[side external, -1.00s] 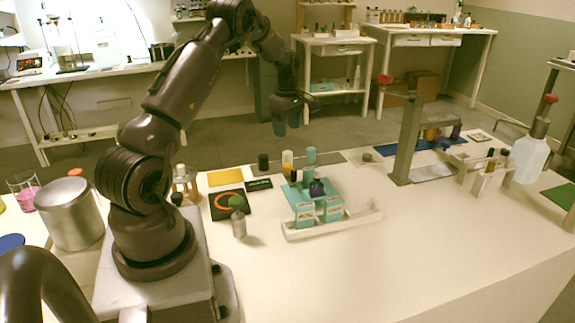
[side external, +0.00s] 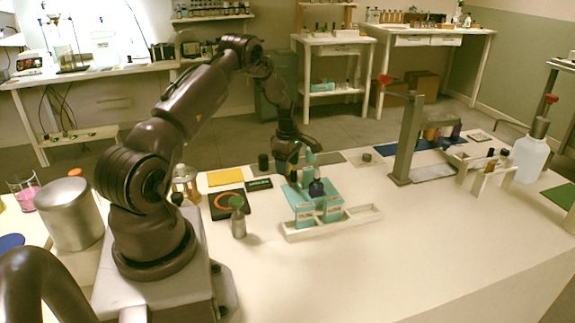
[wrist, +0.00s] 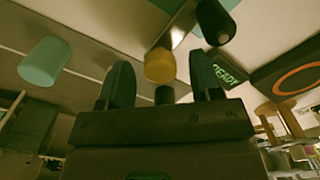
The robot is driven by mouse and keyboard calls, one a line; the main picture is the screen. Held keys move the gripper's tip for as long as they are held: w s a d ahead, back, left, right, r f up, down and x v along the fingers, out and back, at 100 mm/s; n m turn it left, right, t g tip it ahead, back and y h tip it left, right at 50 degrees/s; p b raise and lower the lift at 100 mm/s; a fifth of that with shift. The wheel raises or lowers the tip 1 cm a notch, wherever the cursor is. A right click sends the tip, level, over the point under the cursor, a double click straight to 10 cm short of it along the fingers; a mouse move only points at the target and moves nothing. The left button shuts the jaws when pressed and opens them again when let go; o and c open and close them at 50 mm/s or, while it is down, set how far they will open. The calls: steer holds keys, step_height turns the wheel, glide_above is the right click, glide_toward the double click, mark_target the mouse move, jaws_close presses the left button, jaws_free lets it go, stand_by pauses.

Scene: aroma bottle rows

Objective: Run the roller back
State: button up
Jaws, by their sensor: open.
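No part is clearly identifiable as the roller. My gripper (side external: 290,173) points down behind the teal stand, open. In the wrist view, its two fingers (wrist: 162,75) stand apart with a yellow cylinder (wrist: 159,65) showing between and beyond them; contact cannot be told. A teal upright cylinder (side external: 311,158) stands right of the gripper, and a teal cylinder shows at left in the wrist view (wrist: 44,62). The teal stand (side external: 294,191) carries a dark round bottle (side external: 316,187) and sits at a long white tray (side external: 355,217).
A black-capped bottle (side external: 263,162) stands left of the gripper. A grey frame (side external: 405,140) stands to the right. The front table is clear.

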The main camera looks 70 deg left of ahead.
steer(key=shift+f, duration=0.25)
jaws_close()
steer(key=w, duration=0.7)
steer(key=shift+w+a, duration=0.15)
steer(key=shift+w, duration=0.8)
jaws_free()
